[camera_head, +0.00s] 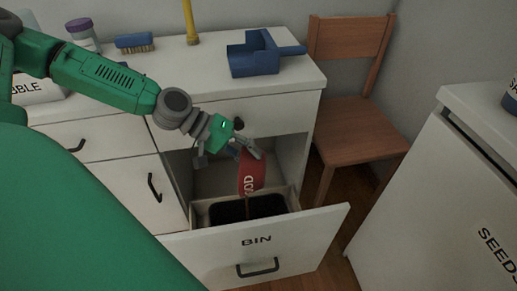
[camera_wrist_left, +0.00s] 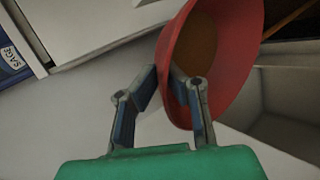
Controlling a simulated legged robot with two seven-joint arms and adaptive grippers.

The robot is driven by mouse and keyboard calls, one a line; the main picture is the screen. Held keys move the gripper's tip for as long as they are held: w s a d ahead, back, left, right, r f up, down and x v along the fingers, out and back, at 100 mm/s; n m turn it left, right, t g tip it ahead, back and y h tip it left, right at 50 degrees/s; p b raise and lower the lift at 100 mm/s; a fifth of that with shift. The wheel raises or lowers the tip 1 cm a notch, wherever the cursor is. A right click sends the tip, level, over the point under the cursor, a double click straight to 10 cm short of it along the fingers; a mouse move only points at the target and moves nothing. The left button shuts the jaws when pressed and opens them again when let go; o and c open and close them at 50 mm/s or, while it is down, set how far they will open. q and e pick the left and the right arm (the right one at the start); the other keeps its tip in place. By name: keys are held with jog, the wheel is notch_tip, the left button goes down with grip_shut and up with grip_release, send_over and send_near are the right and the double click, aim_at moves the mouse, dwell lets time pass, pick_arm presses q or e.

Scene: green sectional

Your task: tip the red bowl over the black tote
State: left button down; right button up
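The red bowl (camera_head: 251,173) is tipped steeply on its side above the black tote (camera_head: 232,209), which sits in the pulled-out BIN drawer. My left gripper (camera_head: 246,151) is shut on the bowl's rim. A thin brown streak shows below the bowl, over the tote. In the left wrist view the fingers (camera_wrist_left: 164,80) pinch the rim of the bowl (camera_wrist_left: 242,50), and brown contents (camera_wrist_left: 195,48) show inside it. The tote's floor is dark and its contents cannot be told. My right gripper is not in view.
The BIN drawer front (camera_head: 262,247) juts out. On the white counter are a blue dustpan (camera_head: 254,55), a brush (camera_head: 134,42), a yellow post (camera_head: 190,20) and a purple-lidded jar (camera_head: 82,34). A wooden chair (camera_head: 352,130) stands to the right, beside a white SEEDS cabinet (camera_head: 440,200).

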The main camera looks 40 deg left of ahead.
pick_arm(q)
jog(key=shift+s+a+f+t+h+b, duration=0.1)
jog(key=shift+s+a+t+h+b, duration=0.2)
jog(key=shift+a+h+b, duration=0.35)
jog(key=shift+s+a+t+h+b, duration=0.25)
jog(key=shift+s+a+t+b, duration=0.1)
jog(key=shift+a, duration=0.15)
jog(key=shift+d, duration=0.1)
